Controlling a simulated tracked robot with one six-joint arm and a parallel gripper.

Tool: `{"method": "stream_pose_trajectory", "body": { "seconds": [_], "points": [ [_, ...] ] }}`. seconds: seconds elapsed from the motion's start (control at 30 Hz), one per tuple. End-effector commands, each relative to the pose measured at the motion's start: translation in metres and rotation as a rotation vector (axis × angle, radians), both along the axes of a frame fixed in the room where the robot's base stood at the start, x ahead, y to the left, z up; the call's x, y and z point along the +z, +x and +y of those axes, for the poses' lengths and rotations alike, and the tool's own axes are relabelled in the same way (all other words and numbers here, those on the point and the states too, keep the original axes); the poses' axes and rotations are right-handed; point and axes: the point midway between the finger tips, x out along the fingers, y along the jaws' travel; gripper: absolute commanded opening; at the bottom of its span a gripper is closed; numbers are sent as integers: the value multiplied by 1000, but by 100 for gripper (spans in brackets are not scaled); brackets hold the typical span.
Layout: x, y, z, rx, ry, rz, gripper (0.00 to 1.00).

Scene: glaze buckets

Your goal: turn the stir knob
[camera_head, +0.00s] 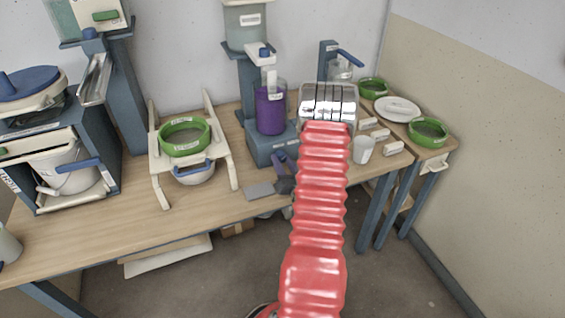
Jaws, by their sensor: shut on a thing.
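My red ribbed arm reaches up from the bottom, and my gripper (328,100) is its shiny metal end. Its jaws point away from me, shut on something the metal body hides. I cannot see what they hold. A mixing stand (272,148) with a clear-topped purple vessel (270,112) stands just left of my gripper. A small blue knob (264,53) sits on the stand's white head, above and left of my gripper and clear of it. I cannot tell whether this is the stir knob.
A blue-handled dispenser (346,58) stands behind my gripper. A white cup (363,150), small white blocks, green-rimmed bowls (428,132) and a white plate (397,108) lie to the right. A green ring (184,136) on a cream rack stands left.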

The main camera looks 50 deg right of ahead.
Motion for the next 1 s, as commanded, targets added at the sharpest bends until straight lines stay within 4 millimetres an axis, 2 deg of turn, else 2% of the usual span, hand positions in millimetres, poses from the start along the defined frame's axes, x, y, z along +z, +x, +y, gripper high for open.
{"method": "stream_pose_trajectory", "body": {
  "seconds": [0.2,0.6,0.63,0.9,1.0],
  "points": [
    [0,0,0,0,61,-36,10],
    [0,-1,0,-1,72,-42,10],
    [0,-1,0,-1,72,-42,33],
    [0,0,0,-1,72,-42,51],
    [0,0,0,-1,71,-42,51]
  ]
}}
